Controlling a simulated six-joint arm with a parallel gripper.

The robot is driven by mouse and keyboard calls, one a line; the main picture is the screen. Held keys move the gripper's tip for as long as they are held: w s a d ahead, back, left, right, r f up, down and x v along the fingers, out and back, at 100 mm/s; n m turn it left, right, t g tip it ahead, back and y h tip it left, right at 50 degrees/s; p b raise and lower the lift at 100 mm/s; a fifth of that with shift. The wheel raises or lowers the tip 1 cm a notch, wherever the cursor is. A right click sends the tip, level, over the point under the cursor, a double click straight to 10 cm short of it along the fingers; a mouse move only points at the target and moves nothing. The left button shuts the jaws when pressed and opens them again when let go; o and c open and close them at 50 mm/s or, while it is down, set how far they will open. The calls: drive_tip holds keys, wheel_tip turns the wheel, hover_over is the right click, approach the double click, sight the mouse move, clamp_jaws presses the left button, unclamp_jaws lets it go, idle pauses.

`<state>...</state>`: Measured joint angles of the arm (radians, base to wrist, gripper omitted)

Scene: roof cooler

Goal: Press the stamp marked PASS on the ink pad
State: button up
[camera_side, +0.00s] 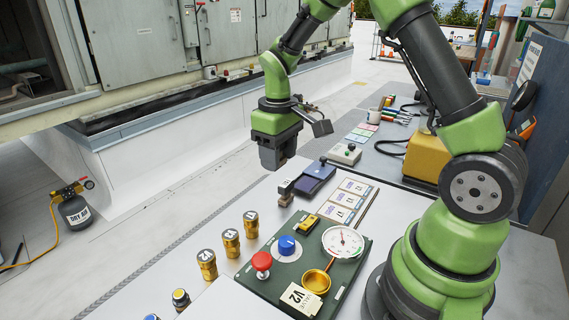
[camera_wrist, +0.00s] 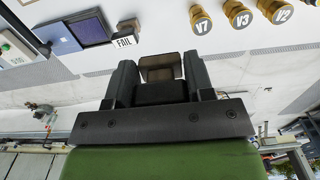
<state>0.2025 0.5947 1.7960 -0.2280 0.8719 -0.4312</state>
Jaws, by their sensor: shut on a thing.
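In the wrist view my gripper (camera_wrist: 160,82) is shut on a brown, block-shaped stamp (camera_wrist: 161,63). No marking on it can be read, and its lower part is hidden by the fingers. The blue ink pad (camera_wrist: 91,31) lies open at the upper left; it also shows in the side view (camera_side: 313,182). The held stamp is apart from the pad. A second stamp, marked FAIL (camera_wrist: 125,41), stands beside the pad and shows in the side view (camera_side: 286,193).
Brass caps marked V7, V3 and V2 (camera_side: 231,242) stand along the bench edge. A green panel (camera_side: 300,262) carries a red button (camera_side: 262,262), a blue knob (camera_side: 287,245) and a gauge (camera_side: 343,242). Label cards (camera_side: 345,200) lie right of the pad. A grey box (camera_side: 345,154) stands behind.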

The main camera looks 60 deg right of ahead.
hover_over(309, 184)
wheel_tip(309, 184, down, 7)
drive_tip(key=shift+w+a+f, duration=0.1)
drive_tip(key=shift+f, duration=2.7)
drive_tip(key=shift+f, duration=0.5)
drive_tip(key=shift+r, duration=3.6)
